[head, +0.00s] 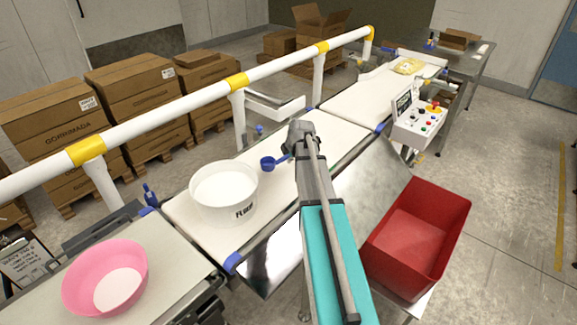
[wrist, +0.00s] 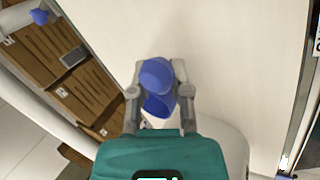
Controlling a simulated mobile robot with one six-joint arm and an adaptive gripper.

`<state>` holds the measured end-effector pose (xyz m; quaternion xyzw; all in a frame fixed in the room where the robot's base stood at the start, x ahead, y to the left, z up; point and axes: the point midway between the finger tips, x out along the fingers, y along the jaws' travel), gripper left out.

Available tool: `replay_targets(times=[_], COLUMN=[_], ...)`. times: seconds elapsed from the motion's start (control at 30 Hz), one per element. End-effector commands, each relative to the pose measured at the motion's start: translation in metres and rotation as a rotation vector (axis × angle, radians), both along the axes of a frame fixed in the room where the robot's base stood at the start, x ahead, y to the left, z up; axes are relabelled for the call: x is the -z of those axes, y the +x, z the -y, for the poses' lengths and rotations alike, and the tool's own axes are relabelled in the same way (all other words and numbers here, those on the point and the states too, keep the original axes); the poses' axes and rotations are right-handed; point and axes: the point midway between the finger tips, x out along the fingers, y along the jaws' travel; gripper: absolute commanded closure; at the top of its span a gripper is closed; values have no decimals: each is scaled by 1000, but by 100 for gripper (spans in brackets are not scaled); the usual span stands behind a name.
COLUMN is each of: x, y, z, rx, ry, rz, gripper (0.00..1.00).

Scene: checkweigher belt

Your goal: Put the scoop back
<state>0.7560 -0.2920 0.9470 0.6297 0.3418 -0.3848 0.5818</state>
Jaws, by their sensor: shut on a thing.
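A blue scoop (head: 269,163) is held by my gripper (head: 298,140) above the white belt in the head view. In the wrist view the scoop (wrist: 157,82) sits between the two fingers of my gripper (wrist: 158,98), which is shut on it. A white round tub (head: 224,196) with black lettering stands on the belt to the left of the scoop. The scoop is beside the tub, apart from its rim. In the wrist view part of the tub (wrist: 236,150) shows behind my gripper's body. The fingertips' exact grip on the handle is partly hidden.
A pink bowl (head: 104,279) sits at the near left. A red bin (head: 418,238) stands right of my arm. A white rail (head: 205,93) with yellow bands runs along the belt's far side. A control panel (head: 418,122) stands at the right.

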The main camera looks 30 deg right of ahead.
Motion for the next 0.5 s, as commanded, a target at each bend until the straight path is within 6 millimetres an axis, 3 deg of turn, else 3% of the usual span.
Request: replay_targets(times=[0.23,0.5], x=[5,26], y=[0,0], z=[0,0], rx=[0,0], ry=[0,0], rz=[0,0], gripper=[100,100])
